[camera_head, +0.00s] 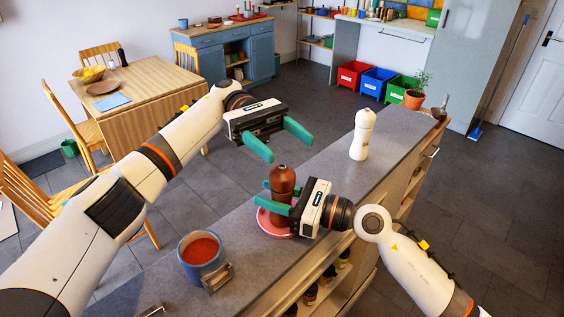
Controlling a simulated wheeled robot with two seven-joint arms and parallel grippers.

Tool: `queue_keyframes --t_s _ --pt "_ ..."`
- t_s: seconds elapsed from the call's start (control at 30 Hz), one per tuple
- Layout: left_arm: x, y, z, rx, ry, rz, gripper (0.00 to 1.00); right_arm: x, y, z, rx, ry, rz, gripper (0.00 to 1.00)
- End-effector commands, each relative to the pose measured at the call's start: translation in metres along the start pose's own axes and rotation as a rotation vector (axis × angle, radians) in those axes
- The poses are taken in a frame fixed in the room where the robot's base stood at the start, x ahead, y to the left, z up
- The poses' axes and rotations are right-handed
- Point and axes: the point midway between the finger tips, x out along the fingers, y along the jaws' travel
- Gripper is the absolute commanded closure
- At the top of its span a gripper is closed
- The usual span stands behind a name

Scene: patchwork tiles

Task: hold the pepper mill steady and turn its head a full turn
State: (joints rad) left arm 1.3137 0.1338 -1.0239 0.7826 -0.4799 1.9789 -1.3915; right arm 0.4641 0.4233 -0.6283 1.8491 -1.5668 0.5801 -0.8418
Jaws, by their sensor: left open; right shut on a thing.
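A brown pepper mill (282,183) stands upright on the grey counter, over a pink dish (267,226). My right gripper (268,196) comes in from the right and is shut on the mill's body, below the rounded head. My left gripper (285,143) is open and empty, above the mill and a little behind it in the picture. Its two green fingers point to the lower right and are apart from the mill's head. Part of the mill's lower body is hidden by the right gripper's finger.
A white mill-shaped bottle (362,134) stands on the counter (392,140) further right. A blue pot of red contents (202,253) stands at the near left. Counter between the mill and the white bottle is clear. A wooden table (150,83) stands beyond.

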Motion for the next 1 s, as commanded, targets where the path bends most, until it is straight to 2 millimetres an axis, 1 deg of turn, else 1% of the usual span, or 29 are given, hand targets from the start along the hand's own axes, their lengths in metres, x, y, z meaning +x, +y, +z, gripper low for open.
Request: queue_keyframes --t_s 0.03,0.1,0.2,0.57,0.67,0.77,0.87,1.0 --pt "0.0 0.0 -0.008 0.002 -0.001 0.0 0.36 0.0 0.0 -0.001 -0.001 0.001 0.0 0.91" --pt "0.0 0.0 -0.016 0.002 -0.001 0.0 0.36 0.0 0.0 -0.001 -0.001 0.001 0.0 0.91" --pt "0.0 0.0 -0.022 -0.001 -0.001 0.0 0.36 0.0 0.0 -0.001 -0.001 0.001 0.0 0.91" --pt "0.0 0.0 -0.024 -0.001 -0.001 -0.003 0.37 0.0 0.0 -0.001 -0.001 0.001 0.0 0.91" --pt "-0.003 0.0 -0.023 -0.004 -0.007 -0.039 0.37 0.0 0.0 -0.001 -0.001 0.001 0.0 0.91" --pt "-0.009 -0.002 -0.018 -0.012 -0.022 -0.135 0.37 0.0 0.0 -0.001 -0.001 0.001 0.0 0.91" --pt "-0.02 -0.003 -0.009 -0.023 -0.045 -0.287 0.37 0.0 0.0 -0.001 -0.001 0.001 0.0 0.91" --pt "-0.037 -0.002 0.009 -0.036 -0.081 -0.538 0.37 0.0 0.0 -0.001 -0.001 0.001 0.0 0.91"
